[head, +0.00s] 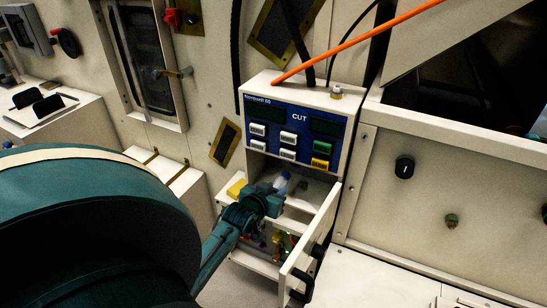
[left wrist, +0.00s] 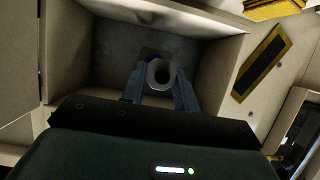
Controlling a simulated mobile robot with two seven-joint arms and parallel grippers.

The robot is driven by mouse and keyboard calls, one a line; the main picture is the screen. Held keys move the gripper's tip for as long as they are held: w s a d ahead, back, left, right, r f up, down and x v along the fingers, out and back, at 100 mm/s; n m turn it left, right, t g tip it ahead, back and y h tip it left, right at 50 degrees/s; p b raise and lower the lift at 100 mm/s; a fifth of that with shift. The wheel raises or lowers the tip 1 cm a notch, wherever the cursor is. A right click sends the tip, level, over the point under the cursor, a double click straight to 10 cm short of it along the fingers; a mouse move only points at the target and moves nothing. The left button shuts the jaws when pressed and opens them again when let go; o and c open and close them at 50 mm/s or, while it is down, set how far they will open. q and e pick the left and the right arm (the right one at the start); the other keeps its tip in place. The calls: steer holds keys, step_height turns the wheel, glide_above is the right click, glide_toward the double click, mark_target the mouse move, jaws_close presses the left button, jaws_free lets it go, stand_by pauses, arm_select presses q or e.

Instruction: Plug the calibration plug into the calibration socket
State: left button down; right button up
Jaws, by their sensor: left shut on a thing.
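My left gripper (head: 274,192) reaches into the open lower compartment of the white box with the blue panel. It is shut on a small pale, bluish-white piece (head: 283,181), which I take to be the calibration plug. In the left wrist view the fingers (left wrist: 159,84) grip this piece, a grey hexagonal ring with a dark hole (left wrist: 160,73), from both sides. The compartment's grey inner wall lies beyond it; I cannot tell whether they touch. I cannot make out the calibration socket for certain; the gripper and shadow hide part of the compartment. My right gripper is not in view.
The box's blue panel (head: 297,133) has several buttons. Its door (head: 309,243) hangs open to the right of my gripper. A lower opening with small coloured parts (head: 285,241) lies beneath. A yellow block (head: 236,188) sits to the left. An orange cable (head: 360,41) crosses above.

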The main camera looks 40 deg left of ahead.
mark_target(279, 182)
arm_select(q)
steer(key=shift+w+a+b, duration=0.2)
steer(key=shift+w+a, duration=0.05)
steer(key=shift+w, duration=0.6)
steer(key=shift+w+a+b, duration=0.15)
steer(key=shift+w+a, duration=0.1)
steer(key=shift+w, duration=0.55)
steer(key=shift+w+a+b, duration=0.2)
steer(key=shift+w+a, duration=0.05)
steer(key=shift+w, duration=0.6)
steer(key=c, duration=1.6)
jaws_free()
jaws_close()
